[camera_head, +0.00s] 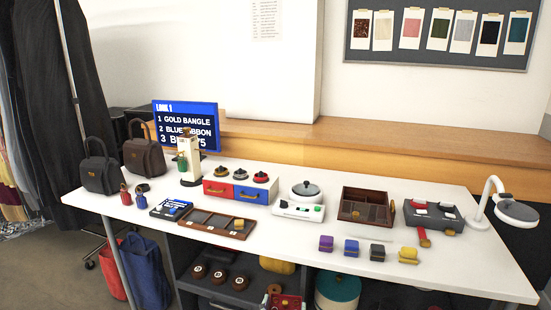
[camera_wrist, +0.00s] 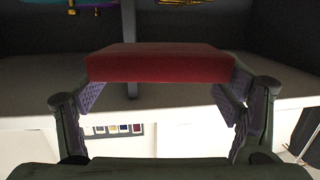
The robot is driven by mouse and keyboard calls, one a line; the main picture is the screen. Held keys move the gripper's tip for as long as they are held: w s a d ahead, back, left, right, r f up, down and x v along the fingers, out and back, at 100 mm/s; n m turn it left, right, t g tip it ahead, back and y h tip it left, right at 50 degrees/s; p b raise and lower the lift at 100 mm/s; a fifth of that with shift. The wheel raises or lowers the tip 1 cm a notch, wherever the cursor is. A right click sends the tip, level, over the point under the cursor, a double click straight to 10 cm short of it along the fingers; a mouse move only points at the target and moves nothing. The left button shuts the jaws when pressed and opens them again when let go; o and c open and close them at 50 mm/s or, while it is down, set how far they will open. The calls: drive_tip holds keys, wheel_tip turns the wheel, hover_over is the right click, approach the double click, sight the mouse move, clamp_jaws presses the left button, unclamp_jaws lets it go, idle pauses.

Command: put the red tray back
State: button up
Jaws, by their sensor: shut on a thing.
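A red block-like thing, which looks like the red tray (camera_wrist: 158,68), spans the jaws of my gripper (camera_wrist: 165,85) in the wrist view. The pads press on its left and right ends. Only its near face and a strip of its broad side show, so its contents are hidden. In the head view my gripper cannot be made out. A red open tray (camera_head: 286,302) with small items is cut by the bottom edge there; I cannot tell if it is the same one. A white unit on the table has a red drawer (camera_head: 217,190) and a blue drawer (camera_head: 251,195), both looking closed.
The white table (camera_head: 435,262) holds bags, a wooden compartment tray (camera_head: 217,224), a brown box (camera_head: 366,206), a white scale-like device (camera_head: 299,211) and several coloured blocks. A lamp (camera_head: 516,210) stands at the right end. Below are a dark shelf unit (camera_head: 240,296) and a teal round box (camera_head: 337,291).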

drive_tip(key=s+a+f+n+y, duration=0.1)
drive_tip(key=s+f, duration=0.3)
drive_tip(key=f, duration=0.3)
drive_tip(key=s+a+f+y+b, duration=0.1)
drive_tip(key=s+f, duration=0.3)
drive_tip(key=f, duration=0.4)
drive_tip(key=shift+s+a+n+y, duration=0.2)
drive_tip(key=shift+a+n+y, duration=0.2)
wheel_tip(320, 180, up, 18)
drive_tip(key=r+m+h+p, duration=0.1)
drive_tip(key=m+h+p, duration=0.1)
hover_over(281, 308)
drive_tip(key=shift+f, duration=0.25)
drive_tip(key=w+d+r+m+h+p, duration=0.1)
drive_tip(key=d+r+h+p, duration=0.1)
drive_tip(key=r, duration=1.4)
drive_tip(key=shift+w+d+r+m+g+h, duration=0.2)
drive_tip(key=shift+d+m+g+h, duration=0.1)
drive_tip(key=shift+d+g+h, duration=0.25)
drive_tip(key=shift+w+t, duration=0.1)
drive_tip(key=shift+t, duration=0.15)
